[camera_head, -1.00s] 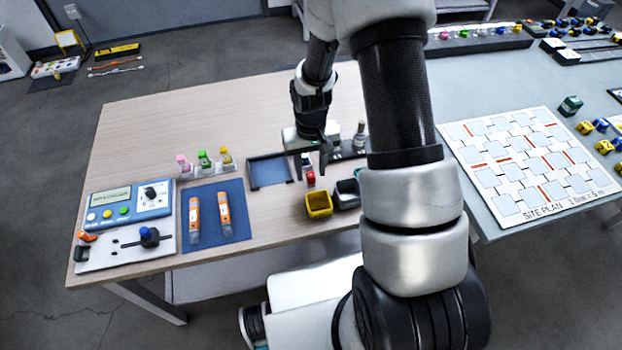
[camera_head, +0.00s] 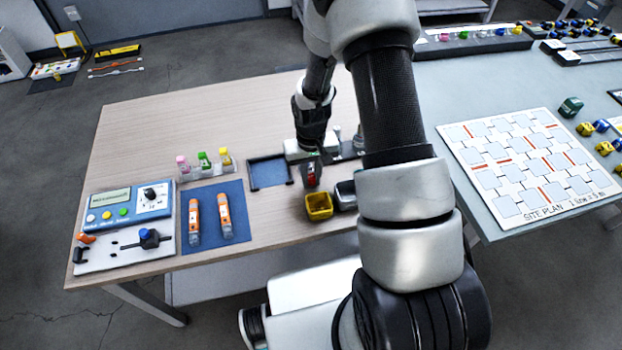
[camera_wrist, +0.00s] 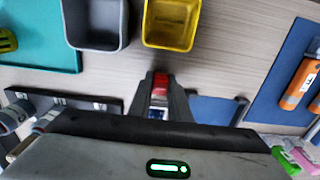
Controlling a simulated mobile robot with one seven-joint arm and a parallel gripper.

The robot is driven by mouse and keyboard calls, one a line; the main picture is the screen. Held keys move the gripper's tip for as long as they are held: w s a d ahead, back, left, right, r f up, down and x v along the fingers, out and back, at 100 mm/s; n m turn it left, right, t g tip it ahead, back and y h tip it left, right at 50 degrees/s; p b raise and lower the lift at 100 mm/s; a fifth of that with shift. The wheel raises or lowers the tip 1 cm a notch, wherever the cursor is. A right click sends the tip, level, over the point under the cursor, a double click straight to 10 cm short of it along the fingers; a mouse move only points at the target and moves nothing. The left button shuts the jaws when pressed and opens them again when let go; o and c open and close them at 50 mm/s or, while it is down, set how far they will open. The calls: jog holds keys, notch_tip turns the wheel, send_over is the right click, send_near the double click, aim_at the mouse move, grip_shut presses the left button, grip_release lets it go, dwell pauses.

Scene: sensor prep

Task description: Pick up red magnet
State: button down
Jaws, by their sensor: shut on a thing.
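The red magnet (camera_wrist: 159,84) shows between my gripper's fingertips in the wrist view, with its red end outward and a blue and white part (camera_wrist: 157,112) nearer the palm. My gripper (camera_head: 312,178) is shut on it, pointing down at the table. In the head view a bit of red magnet (camera_head: 311,174) shows between the dark fingers, and the rest is hidden. It is just behind the yellow bin. I cannot tell whether the magnet still touches the table.
A yellow bin (camera_head: 319,206) and a grey bin (camera_wrist: 97,45) stand close by. A dark-framed blue tray (camera_head: 269,173) lies left of my gripper. Small bottles (camera_head: 204,160), a blue mat (camera_head: 216,246) with orange tubes, and a meter (camera_head: 129,203) are further left.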

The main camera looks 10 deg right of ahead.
aim_at(311, 176)
notch_tip(311, 176, up, 10)
jog(key=shift+p, duration=0.4)
